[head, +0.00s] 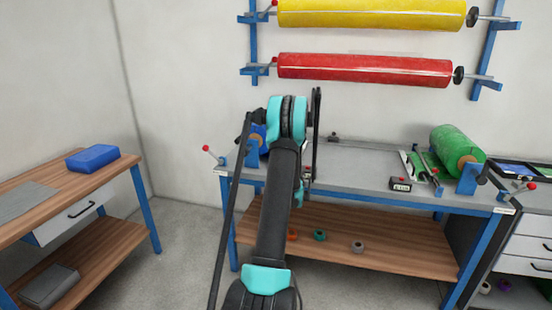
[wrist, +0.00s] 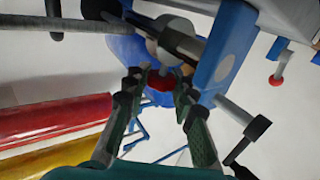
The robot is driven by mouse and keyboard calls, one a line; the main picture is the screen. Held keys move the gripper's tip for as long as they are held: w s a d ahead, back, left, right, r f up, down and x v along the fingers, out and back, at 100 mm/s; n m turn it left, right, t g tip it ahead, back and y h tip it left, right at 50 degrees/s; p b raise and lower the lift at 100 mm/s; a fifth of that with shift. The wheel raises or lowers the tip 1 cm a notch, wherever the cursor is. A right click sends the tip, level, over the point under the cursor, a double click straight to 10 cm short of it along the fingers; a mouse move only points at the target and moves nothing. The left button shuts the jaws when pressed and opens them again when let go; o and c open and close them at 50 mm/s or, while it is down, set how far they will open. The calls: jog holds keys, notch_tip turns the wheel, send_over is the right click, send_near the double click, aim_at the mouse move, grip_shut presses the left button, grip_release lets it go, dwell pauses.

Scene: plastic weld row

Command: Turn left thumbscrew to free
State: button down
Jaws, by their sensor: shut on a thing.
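In the wrist view, my gripper (wrist: 162,88) is shut on a small red knob (wrist: 159,82), which appears to be the left thumbscrew. The green-padded fingers stand on either side of it, with a gap the width of the knob. The knob sits at a grey round part (wrist: 172,33), beside a blue bracket (wrist: 222,50). A blue roll (wrist: 125,47) shows behind. In the head view, my arm hides the knob and most of the gripper; the blue roll (head: 258,138) shows partly at the bench's left end.
The workbench (head: 350,165) carries a green roll (head: 457,150) at its right end and a small black box (head: 400,184). A red-tipped lever (head: 214,154) juts out at the left; its red ball also shows in the wrist view (wrist: 276,80). Yellow (head: 370,14) and red (head: 365,70) rolls hang above.

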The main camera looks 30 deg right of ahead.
dwell(0.3)
jog(key=c, duration=1.2)
grip_release()
jog(key=v, duration=1.2)
